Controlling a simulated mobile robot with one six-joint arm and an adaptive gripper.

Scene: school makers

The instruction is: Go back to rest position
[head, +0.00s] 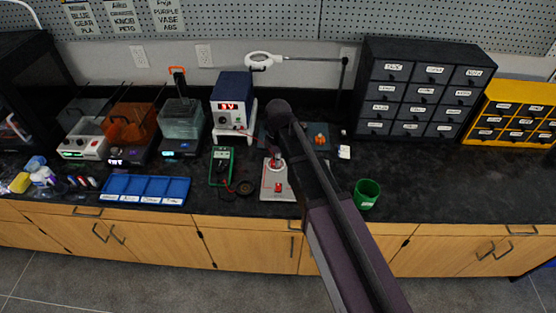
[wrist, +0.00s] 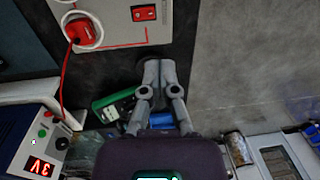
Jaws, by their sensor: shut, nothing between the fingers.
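My gripper (wrist: 158,75) shows in the wrist view with its two grey fingers together and nothing between them. Its tips are near a pale panel (wrist: 110,28) with a red rocker switch (wrist: 145,12) and a red plug (wrist: 76,29) with a red lead. Whether the tips touch anything cannot be told. In the head view my arm reaches over the counter from the lower right, and the gripper itself is not clearly visible. The same panel (head: 269,191) lies on the counter there, left of my arm and partly hidden by it.
The green multimeter (head: 221,165) and blue power supply (head: 232,101) stand left of my arm. A green cup (head: 367,194) stands right of it, near the front edge. The black drawer cabinet (head: 418,88) is behind. The dark counter (head: 440,180) is clear at right.

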